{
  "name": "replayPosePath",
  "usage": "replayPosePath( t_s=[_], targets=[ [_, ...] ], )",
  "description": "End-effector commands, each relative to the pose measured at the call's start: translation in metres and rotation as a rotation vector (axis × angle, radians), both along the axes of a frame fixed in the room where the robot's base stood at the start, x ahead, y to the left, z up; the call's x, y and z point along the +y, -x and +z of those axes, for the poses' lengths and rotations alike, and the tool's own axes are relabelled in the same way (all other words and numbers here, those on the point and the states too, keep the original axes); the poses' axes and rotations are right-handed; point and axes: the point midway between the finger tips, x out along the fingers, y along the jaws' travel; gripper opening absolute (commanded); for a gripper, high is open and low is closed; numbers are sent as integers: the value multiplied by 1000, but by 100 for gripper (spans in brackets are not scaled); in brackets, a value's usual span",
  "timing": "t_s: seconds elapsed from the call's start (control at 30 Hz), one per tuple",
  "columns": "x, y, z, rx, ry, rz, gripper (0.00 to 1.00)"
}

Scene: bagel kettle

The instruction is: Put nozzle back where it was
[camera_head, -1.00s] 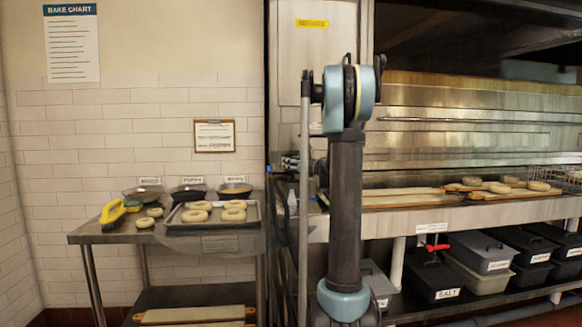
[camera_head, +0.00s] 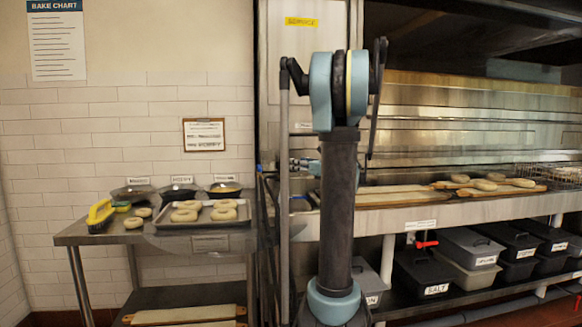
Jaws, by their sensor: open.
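I cannot pick out a nozzle for sure in this view. A grey upright pole or hose (camera_head: 284,190) runs down just left of my arm. A small metal and teal fitting (camera_head: 306,164) shows beside it, partly hidden by my arm, and I cannot tell what it is. My arm stands upright in the middle and blocks the area behind it. My gripper does not show clearly. A red handle (camera_head: 427,244) is below the oven ledge at right, above the lidded bins.
A steel table (camera_head: 85,236) at left holds a tray (camera_head: 160,230) of bagels, several dark bowls (camera_head: 177,191) and a yellow brush (camera_head: 100,214). The oven ledge (camera_head: 480,207) at right carries boards with bagels. Lidded bins (camera_head: 425,272) fill the shelf below.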

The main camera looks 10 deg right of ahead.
Motion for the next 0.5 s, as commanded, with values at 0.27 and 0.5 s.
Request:
replayPosePath(
  t_s=[0.27, 0.5],
  targets=[
    [-21, 34, 0, 0, 0, -2, 45],
    [-26, 43, 0, 0, 0, 0, 45]
  ],
)
